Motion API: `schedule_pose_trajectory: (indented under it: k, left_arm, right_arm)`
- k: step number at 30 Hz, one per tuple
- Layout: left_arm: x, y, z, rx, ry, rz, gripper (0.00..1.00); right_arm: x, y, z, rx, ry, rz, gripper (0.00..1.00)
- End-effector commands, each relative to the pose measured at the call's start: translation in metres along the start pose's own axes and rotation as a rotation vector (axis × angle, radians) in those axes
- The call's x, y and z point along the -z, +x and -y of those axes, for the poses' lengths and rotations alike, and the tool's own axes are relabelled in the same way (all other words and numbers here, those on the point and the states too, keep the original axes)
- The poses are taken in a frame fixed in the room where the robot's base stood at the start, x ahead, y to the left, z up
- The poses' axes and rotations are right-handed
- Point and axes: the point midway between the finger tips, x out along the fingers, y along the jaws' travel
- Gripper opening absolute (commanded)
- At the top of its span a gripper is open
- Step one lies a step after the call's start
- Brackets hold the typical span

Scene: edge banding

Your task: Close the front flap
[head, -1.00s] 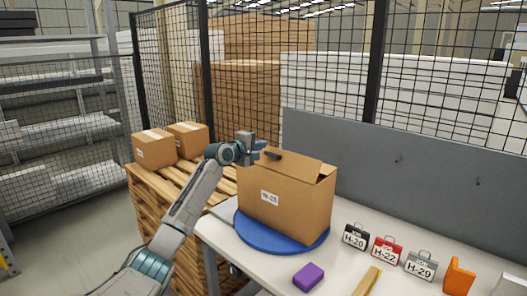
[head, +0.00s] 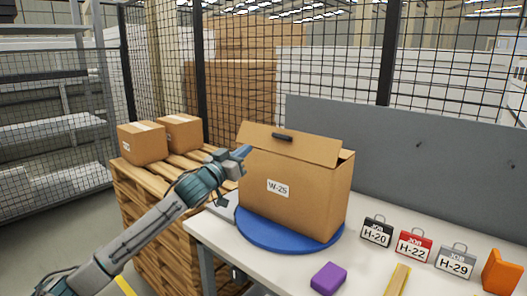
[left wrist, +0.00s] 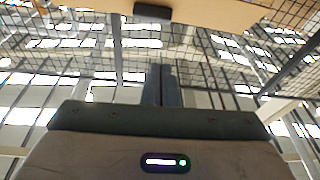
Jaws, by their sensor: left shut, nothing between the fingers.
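A brown cardboard box labelled W-25 (head: 300,198) stands on a blue round turntable (head: 262,236). Its front flap (head: 312,148), with a black tab (head: 282,137), stands raised and slanted along the front top edge. My left gripper (head: 243,152) is by the box's upper left corner, below the flap's top edge; I cannot tell whether it touches the box. In the left wrist view the left gripper (left wrist: 162,82) is shut with nothing between its fingers. The flap (left wrist: 220,12) and tab (left wrist: 153,12) show ahead, apart from the fingertips. The right gripper is out of view.
On the white table are a purple block (head: 328,278), a yellow strip (head: 397,281), small cases H-20 (head: 376,231), H-22 (head: 414,245) and H-29 (head: 455,261), and an orange object (head: 501,271). A grey panel (head: 400,160) stands behind. A pallet stack (head: 150,220) with two cartons is left.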

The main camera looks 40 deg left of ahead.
Motion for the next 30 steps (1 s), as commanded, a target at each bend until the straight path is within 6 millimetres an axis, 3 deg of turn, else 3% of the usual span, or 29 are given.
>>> schedule_pose_trajectory:
  k: [2,5,9,12,16,23,30]
  left_arm:
    - [-0.003,-0.004,-0.007,-0.020,0.055,-0.011,0.00]
    - [0.000,-0.001,-0.008,-0.022,0.066,-0.015,0.00]
    - [0.004,0.010,-0.007,-0.018,0.059,-0.015,0.00]
    - [0.004,0.020,-0.008,-0.019,0.056,-0.015,0.00]
    - [0.003,0.035,-0.008,-0.017,0.056,-0.015,0.00]
    - [0.003,0.063,-0.009,-0.017,0.054,-0.015,0.00]
    - [0.003,0.100,-0.010,-0.020,0.053,-0.015,0.00]
  right_arm:
    - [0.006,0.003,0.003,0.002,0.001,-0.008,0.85]
    - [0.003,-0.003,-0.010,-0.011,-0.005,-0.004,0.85]
    - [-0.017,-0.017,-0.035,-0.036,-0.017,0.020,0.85]
    - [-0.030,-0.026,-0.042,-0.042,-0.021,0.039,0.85]
    - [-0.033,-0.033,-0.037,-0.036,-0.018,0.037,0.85]
    - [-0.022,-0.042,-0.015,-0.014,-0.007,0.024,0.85]
    - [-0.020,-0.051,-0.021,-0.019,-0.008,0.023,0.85]
